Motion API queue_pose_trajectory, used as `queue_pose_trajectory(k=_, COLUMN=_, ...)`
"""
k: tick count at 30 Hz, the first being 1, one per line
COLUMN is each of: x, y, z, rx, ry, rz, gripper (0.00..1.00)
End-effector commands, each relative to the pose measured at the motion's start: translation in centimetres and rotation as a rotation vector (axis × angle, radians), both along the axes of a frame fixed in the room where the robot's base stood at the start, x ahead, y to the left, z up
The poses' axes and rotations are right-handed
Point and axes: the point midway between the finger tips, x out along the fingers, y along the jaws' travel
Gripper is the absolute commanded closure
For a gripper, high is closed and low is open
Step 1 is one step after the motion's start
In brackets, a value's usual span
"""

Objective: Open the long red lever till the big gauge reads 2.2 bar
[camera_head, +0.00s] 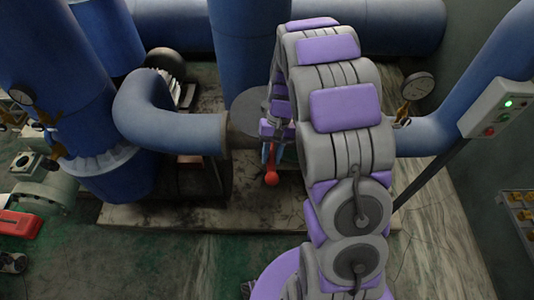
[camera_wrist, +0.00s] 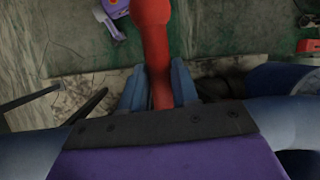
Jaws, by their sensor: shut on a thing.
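The long red lever shows its rounded red end (camera_head: 271,179) in the head view, hanging just below my gripper (camera_head: 270,153). In the wrist view the red lever (camera_wrist: 154,45) runs from the top edge down between the blue fingers of my gripper (camera_wrist: 159,90), which is shut on it. My arm hides the rest of the lever in the head view.
A smaller-looking gauge (camera_head: 21,96) is on the left blue column. A control box (camera_head: 497,108) with a green light is at the right. Large blue pipes (camera_head: 172,123) surround the lever. A red object (camera_head: 19,223) lies far left. The green floor in front is mostly clear.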

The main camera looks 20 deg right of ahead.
Motion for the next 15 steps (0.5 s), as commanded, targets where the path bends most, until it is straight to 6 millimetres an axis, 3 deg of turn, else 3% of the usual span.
queue_pose_trajectory(k=15, x=-0.1, y=-8.8, z=0.2, rx=0.0, ry=0.001, rz=0.401, gripper=1.0)
